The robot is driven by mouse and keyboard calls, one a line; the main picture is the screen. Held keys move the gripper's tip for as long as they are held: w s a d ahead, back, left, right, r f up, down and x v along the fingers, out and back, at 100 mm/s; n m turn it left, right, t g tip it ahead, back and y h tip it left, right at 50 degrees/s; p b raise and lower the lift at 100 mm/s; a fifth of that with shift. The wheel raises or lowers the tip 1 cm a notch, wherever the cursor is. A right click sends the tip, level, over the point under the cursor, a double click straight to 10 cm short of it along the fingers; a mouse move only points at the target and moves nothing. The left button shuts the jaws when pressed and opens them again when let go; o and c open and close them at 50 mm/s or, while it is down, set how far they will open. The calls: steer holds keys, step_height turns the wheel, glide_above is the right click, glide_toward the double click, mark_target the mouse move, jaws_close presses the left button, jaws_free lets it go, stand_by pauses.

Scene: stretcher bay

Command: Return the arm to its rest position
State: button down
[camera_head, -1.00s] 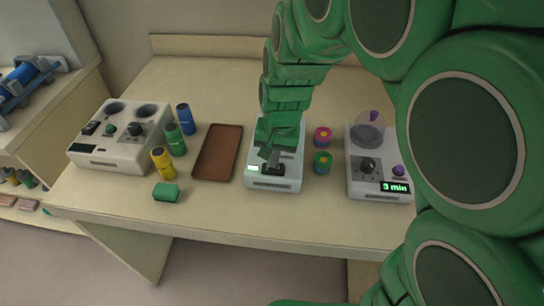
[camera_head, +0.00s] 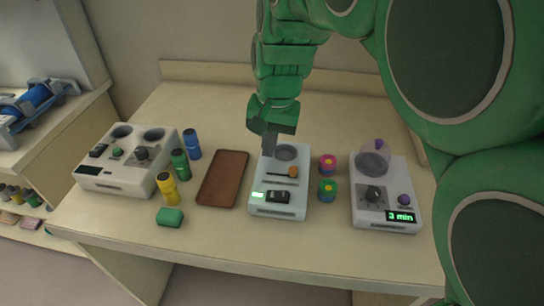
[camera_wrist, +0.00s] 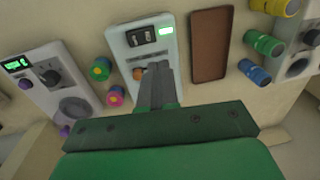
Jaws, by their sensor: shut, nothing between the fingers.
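My green arm comes down from the upper right in the head view. My gripper (camera_head: 268,138) is shut and empty, its grey fingers pressed together above the back part of a pale device (camera_head: 281,205). That device has a lit green display, a black switch, a round grey plate and an orange knob. In the wrist view my gripper (camera_wrist: 157,72) points at the same device (camera_wrist: 128,40). The fingers hide part of it there. I cannot tell whether the fingertips touch it.
A brown tray (camera_head: 222,180), yellow, green and blue bottles (camera_head: 181,164) and a green block (camera_head: 170,217) stand left of the device. A white two-well unit (camera_head: 118,180) is farther left. Two coloured pots (camera_head: 327,189) and a "3 min" machine (camera_head: 384,190) are right. Bare tabletop lies behind.

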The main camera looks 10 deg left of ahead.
steer(key=shift+a+r, duration=0.1)
steer(key=shift+r, duration=0.35)
steer(key=s+d+f+g, duration=0.1)
steer(key=s+d+f, duration=0.1)
steer(key=s+d, duration=0.9)
steer(key=s+d+f+h, duration=0.1)
steer(key=s+d+f, duration=0.2)
steer(key=s+d, duration=0.8)
steer(key=shift+s+d+f+g, duration=0.15)
steer(key=shift+d+g, duration=0.25)
steer(key=shift+d, duration=0.25)
steer(key=c, duration=1.8)
jaws_free()
